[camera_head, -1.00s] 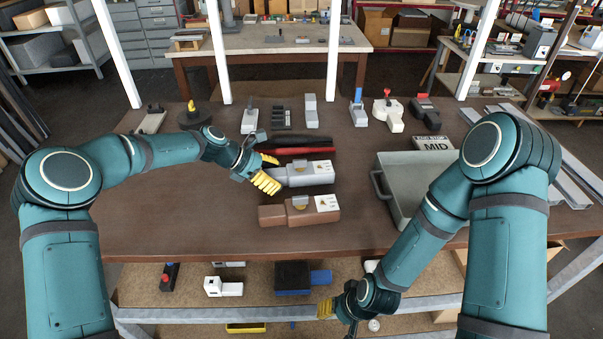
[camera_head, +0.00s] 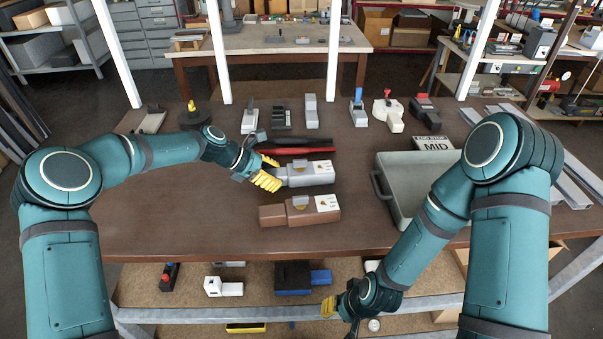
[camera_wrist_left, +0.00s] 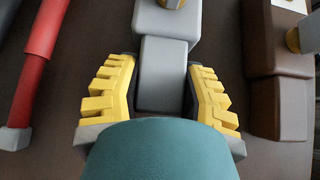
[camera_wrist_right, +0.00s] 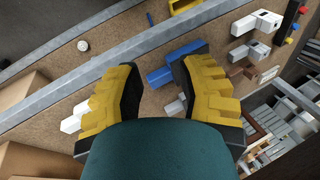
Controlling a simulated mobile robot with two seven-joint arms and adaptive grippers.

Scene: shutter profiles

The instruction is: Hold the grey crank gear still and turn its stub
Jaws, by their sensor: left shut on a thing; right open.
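The grey crank gear (camera_head: 307,173) lies on the brown table, a grey block body with a white label plate and a round metal stub (camera_head: 298,166) on top. My left gripper (camera_head: 268,178) is shut on the narrower left end of the grey crank gear. In the left wrist view its yellow fingers stand on both sides of the grey block (camera_wrist_left: 165,75), and the stub shows only partly at the top edge. My right gripper (camera_head: 330,308) is open and empty, low at the table's front side; the right wrist view shows its fingers (camera_wrist_right: 165,90) apart over the lower shelf.
A brown crank gear (camera_head: 300,211) lies just in front of the grey one. A red and black tool (camera_head: 298,151) lies behind it. A grey tray (camera_head: 405,208) stands to the right, with a MID sign (camera_head: 433,143) behind. The table's front left is clear.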

